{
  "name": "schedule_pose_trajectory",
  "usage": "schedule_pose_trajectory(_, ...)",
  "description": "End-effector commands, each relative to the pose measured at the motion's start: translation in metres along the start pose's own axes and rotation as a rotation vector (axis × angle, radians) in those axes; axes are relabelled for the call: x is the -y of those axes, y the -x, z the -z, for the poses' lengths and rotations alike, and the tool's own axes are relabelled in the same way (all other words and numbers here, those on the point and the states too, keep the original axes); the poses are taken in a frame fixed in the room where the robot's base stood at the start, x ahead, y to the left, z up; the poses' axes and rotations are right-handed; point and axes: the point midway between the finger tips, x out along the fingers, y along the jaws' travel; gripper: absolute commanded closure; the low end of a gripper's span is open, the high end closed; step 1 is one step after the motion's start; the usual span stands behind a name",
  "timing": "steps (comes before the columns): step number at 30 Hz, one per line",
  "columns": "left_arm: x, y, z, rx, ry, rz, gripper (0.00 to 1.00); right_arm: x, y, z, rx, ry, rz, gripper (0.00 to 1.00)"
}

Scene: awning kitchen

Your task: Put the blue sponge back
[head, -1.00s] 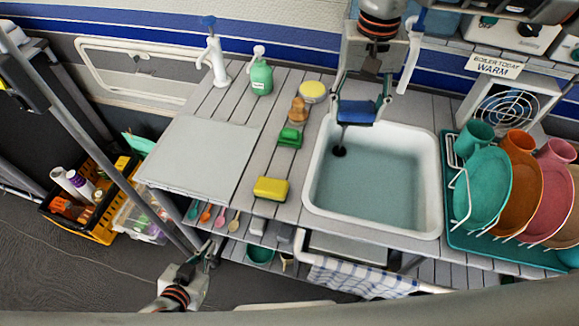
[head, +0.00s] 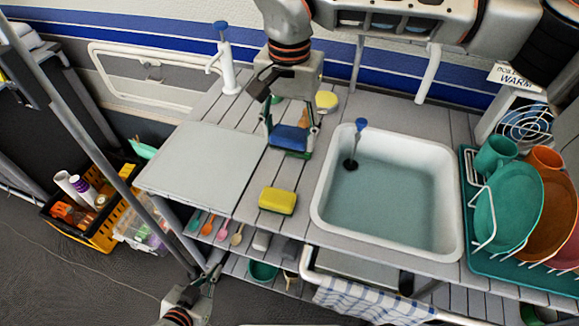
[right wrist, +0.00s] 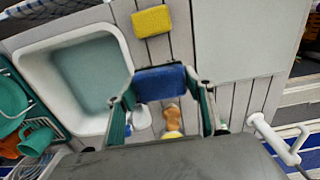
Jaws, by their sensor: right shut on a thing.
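The blue sponge (head: 289,138) is held between the fingers of my right gripper (head: 291,145), over the counter strip left of the sink. The sponge also shows in the right wrist view (right wrist: 160,81), spanning between the two fingers. I cannot tell its exact height above the counter. A yellow sponge (head: 277,201) lies nearer the front edge, apart from the gripper. It also shows in the right wrist view (right wrist: 151,21).
The white sink (head: 385,190) holds water and a blue-handled brush (head: 360,128). An orange-brown brush (right wrist: 171,115) and a yellow round item (head: 326,100) stand behind the gripper. A dish rack (head: 480,215) is at right. A flat grey board (head: 200,165) is clear.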

Motion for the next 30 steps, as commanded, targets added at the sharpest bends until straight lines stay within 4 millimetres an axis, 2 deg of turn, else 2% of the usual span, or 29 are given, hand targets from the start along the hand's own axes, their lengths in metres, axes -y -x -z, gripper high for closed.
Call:
schedule_pose_trajectory(1,0.0,0.0,-0.001,0.0,0.0,0.0,1.0,0.0,-0.014,-0.001,0.005,0.001,-0.001,0.68)
schedule_pose_trajectory(3,0.0,0.0,-0.001,0.001,0.0,0.0,1.0,-0.001,-0.031,-0.001,0.005,0.001,-0.002,0.68)
schedule_pose_trajectory(9,-0.001,0.0,-0.002,0.001,0.0,-0.001,1.0,0.0,-0.062,0.0,0.002,0.0,0.0,0.68)
schedule_pose_trajectory(16,-0.001,-0.001,-0.003,0.004,0.0,-0.001,1.0,0.0,-0.076,0.0,0.001,0.0,0.0,0.68)
schedule_pose_trajectory(23,-0.001,-0.001,-0.005,0.006,0.0,-0.002,1.0,0.0,-0.105,0.0,0.001,0.0,-0.001,0.68)
schedule_pose_trajectory(30,-0.001,-0.001,-0.005,0.006,0.0,-0.002,1.0,0.0,-0.106,0.001,-0.001,0.001,0.0,0.68)
